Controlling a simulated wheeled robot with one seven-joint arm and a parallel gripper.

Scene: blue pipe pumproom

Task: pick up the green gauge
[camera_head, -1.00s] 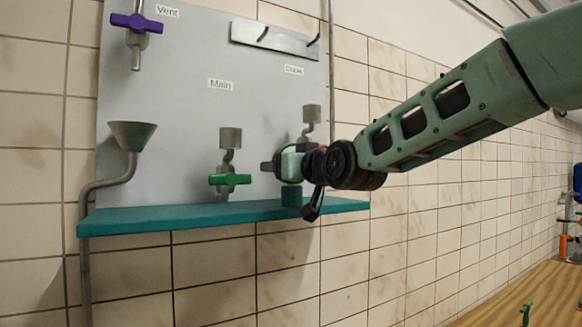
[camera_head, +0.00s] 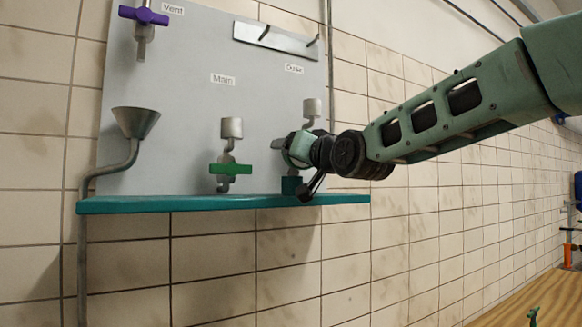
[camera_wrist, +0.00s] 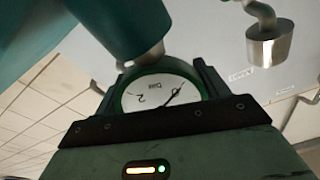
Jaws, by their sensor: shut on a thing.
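The green gauge (camera_wrist: 160,93), with a white dial, a dark needle and a green rim, sits between my fingers in the wrist view. Its lower dial is hidden behind my gripper body. My gripper (camera_wrist: 162,88) is shut on it. A metal stem (camera_wrist: 150,60) shows beside the rim, close to a teal block (camera_wrist: 115,35); I cannot tell whether they still touch. The gauge cannot be made out there.
The teal shelf (camera_head: 200,204) runs below the grey board (camera_head: 190,85). A green-handled valve (camera_head: 230,169), a funnel pipe (camera_head: 135,122) and a purple valve (camera_head: 143,16) stand left of my gripper. A metal cup pipe (camera_head: 312,108) is close behind it.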

